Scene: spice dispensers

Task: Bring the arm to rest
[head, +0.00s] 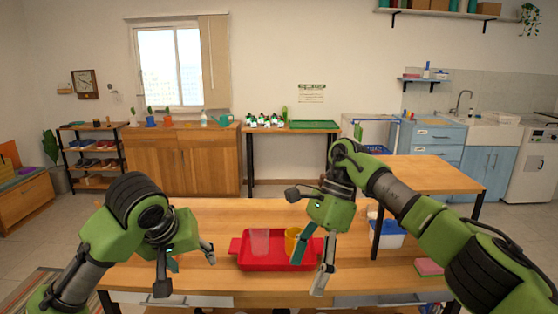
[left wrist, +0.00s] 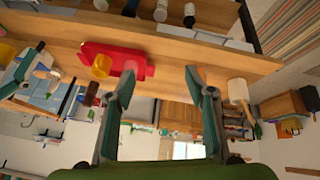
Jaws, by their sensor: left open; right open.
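My left gripper (head: 187,264) is open and empty above the left part of the wooden table (head: 215,215). In the left wrist view its two teal fingers (left wrist: 160,85) stand wide apart with nothing between them. My right gripper (head: 311,262) is open, pointing down over the right end of the red tray (head: 268,265). One of its fingers partly covers the yellow cup (head: 291,241). A pale translucent container (head: 259,241) stands in the tray, left of the cup. I cannot tell whether the right gripper touches the tray or cup.
A raised wooden shelf (head: 425,174) stands at the right of the table, with a blue-and-white bin (head: 388,236) beneath it. A pink sponge (head: 429,267) lies at the table's right front.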

